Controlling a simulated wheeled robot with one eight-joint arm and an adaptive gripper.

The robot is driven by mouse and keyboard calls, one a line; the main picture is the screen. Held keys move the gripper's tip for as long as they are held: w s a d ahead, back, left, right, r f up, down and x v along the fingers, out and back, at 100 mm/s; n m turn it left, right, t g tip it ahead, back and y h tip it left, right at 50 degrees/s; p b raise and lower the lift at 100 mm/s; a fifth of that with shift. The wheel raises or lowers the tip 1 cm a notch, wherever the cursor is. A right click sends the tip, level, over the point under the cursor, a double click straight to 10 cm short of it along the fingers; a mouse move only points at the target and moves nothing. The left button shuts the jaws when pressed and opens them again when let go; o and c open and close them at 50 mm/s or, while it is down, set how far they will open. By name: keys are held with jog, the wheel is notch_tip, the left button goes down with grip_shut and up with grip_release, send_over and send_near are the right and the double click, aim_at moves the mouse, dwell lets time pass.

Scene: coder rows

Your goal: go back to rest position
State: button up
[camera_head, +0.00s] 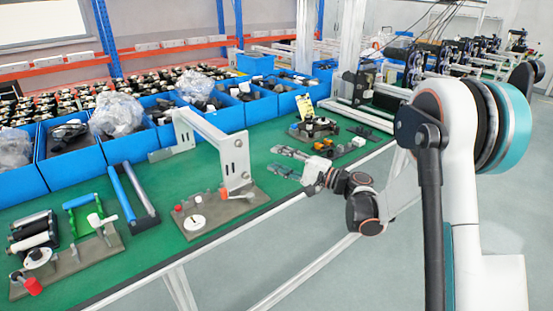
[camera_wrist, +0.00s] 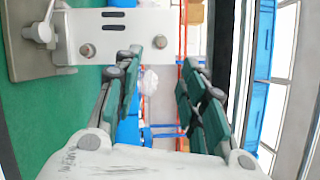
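My gripper (camera_head: 316,176) is over the front edge of the green bench, to the right of the grey metal bracket fixture (camera_head: 232,150). In the wrist view my gripper (camera_wrist: 159,75) shows two green-padded fingers with a clear gap between them. It is open, and nothing shows between the fingers. The fixture's pale plate (camera_wrist: 110,22) with round bolts fills the upper left of the wrist view, close to the left finger. I cannot tell whether they touch.
A roller fixture (camera_head: 75,260) stands at left. The floor (camera_head: 300,275) in front is clear.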

jog(key=s+r+n+g+h, duration=0.4)
jog(key=s+h, duration=0.3)
jog(key=s, duration=0.8)
jog(key=s+d+f+n+h, duration=0.1)
jog(key=s+d+h, duration=0.3)
jog(key=s, duration=0.7)
jog(key=s+d+f+n+h, duration=0.2)
jog(key=s+d+n+h, duration=0.2)
jog(key=s+d, duration=0.4)
jog(key=s, duration=0.4)
jog(key=shift+t+h, duration=0.3)
jog(key=shift+h, duration=0.1)
